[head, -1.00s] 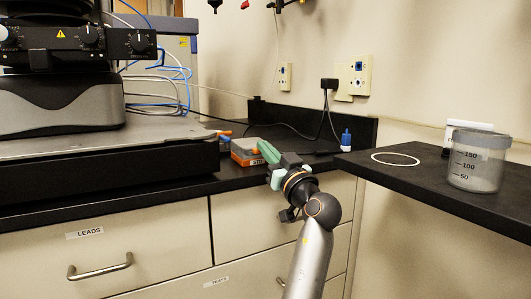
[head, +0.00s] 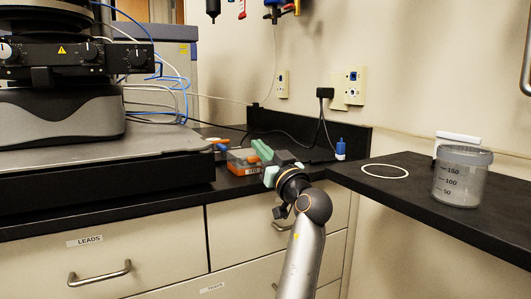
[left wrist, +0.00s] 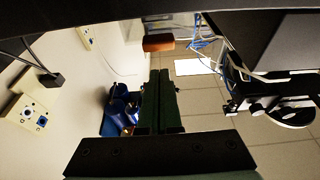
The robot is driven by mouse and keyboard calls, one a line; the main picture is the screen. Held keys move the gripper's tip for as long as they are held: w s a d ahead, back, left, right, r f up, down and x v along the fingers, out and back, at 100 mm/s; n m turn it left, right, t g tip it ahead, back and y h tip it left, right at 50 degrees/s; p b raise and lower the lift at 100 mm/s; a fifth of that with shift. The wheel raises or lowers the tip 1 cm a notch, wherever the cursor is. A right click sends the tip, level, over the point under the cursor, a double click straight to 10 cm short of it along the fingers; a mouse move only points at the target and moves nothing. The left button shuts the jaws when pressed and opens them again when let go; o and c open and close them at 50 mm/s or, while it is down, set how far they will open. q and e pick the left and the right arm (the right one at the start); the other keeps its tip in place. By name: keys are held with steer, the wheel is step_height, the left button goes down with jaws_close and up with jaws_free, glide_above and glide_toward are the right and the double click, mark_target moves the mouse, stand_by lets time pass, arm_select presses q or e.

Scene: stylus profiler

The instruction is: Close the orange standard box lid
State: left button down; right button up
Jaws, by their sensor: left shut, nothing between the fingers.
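The orange standard box (head: 243,168) sits on the black bench near its front edge, just right of the instrument base. It has an orange lower body with a small label and a greyish upper part. The lid's angle is too small to tell. My left gripper (head: 262,150), with green fingers, is shut and empty at the box's right side, partly covering it. Contact cannot be told. In the left wrist view the dark green fingers (left wrist: 158,98) lie together, and an orange-brown block (left wrist: 158,43) shows beyond their tips. My right gripper is not in view.
The large instrument (head: 60,120) stands at left. Small blue and orange items (head: 219,146) lie behind the box. A blue-capped bottle (head: 340,149) and cables stand at the back. The right shelf holds a white ring (head: 385,171) and a clear beaker (head: 460,178).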

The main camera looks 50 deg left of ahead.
arm_select(q)
steer(key=s+d+f+b, duration=0.2)
steer(key=d+f+b, duration=0.3)
steer(key=d+b, duration=0.2)
steer(key=shift+d+f, duration=0.2)
steer(key=shift+d, duration=0.1)
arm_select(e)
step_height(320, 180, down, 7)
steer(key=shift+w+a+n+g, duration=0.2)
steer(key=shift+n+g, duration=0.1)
arm_select(q)
steer(key=shift+s+d, duration=0.1)
steer(key=shift+s, duration=0.05)
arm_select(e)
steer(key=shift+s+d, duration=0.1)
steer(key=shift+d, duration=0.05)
